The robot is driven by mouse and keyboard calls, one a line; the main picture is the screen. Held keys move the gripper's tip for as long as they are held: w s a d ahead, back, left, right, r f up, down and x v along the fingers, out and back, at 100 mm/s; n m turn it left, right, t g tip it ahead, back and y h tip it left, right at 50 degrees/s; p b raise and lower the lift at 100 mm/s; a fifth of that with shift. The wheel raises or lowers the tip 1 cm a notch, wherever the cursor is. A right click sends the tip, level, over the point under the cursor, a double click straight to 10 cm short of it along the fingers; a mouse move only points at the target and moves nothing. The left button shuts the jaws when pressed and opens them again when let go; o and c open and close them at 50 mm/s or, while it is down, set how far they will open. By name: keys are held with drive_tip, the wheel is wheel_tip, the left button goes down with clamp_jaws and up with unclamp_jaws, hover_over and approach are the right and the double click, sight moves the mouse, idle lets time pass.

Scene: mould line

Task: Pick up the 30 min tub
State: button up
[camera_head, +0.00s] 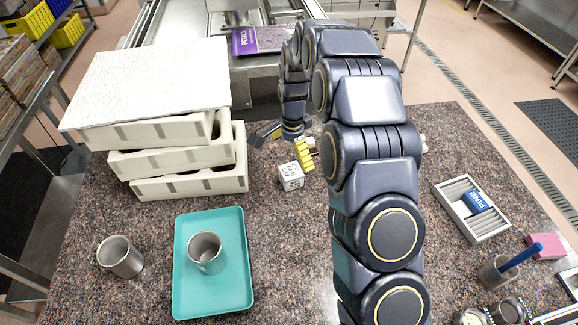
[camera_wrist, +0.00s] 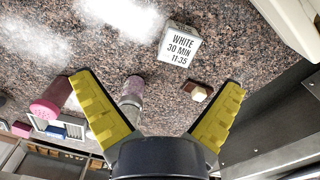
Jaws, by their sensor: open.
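The 30 min tub (camera_wrist: 180,45) is a small white block-like tub marked "WHITE 30 MIN 11:35" in the wrist view. In the head view the tub (camera_head: 290,176) stands on the speckled counter, left of my arm. My gripper (camera_wrist: 160,100) is open and empty, its two yellow fingers spread wide. The tub lies beyond the fingertips, apart from them. In the head view my gripper (camera_head: 290,150) is partly hidden, with yellow finger pads just above and right of the tub.
Stacked white moulds (camera_head: 190,180) stand left of the tub. A teal tray (camera_head: 180,285) holds a metal cup (camera_head: 205,252); another cup (camera_head: 120,257) stands beside it. A small brown item (camera_wrist: 199,92) lies near the tub. A tray with a blue block (camera_head: 474,201) is at right.

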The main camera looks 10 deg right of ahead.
sight(291, 178)
drive_tip(key=w+f, duration=0.1)
drive_tip(key=f, duration=0.1)
drive_tip(key=w+f+m, duration=0.1)
drive_tip(key=f, duration=0.1)
drive_tip(key=w+f+m, duration=0.1)
drive_tip(key=f, duration=0.1)
drive_tip(key=shift+w+d+f, duration=0.25)
drive_tip(key=shift+w+d, duration=0.05)
drive_tip(key=shift+w, duration=0.05)
wheel_tip(291, 178, down, 8)
drive_tip(key=shift+r, duration=0.2)
drive_tip(key=c, duration=1.1)
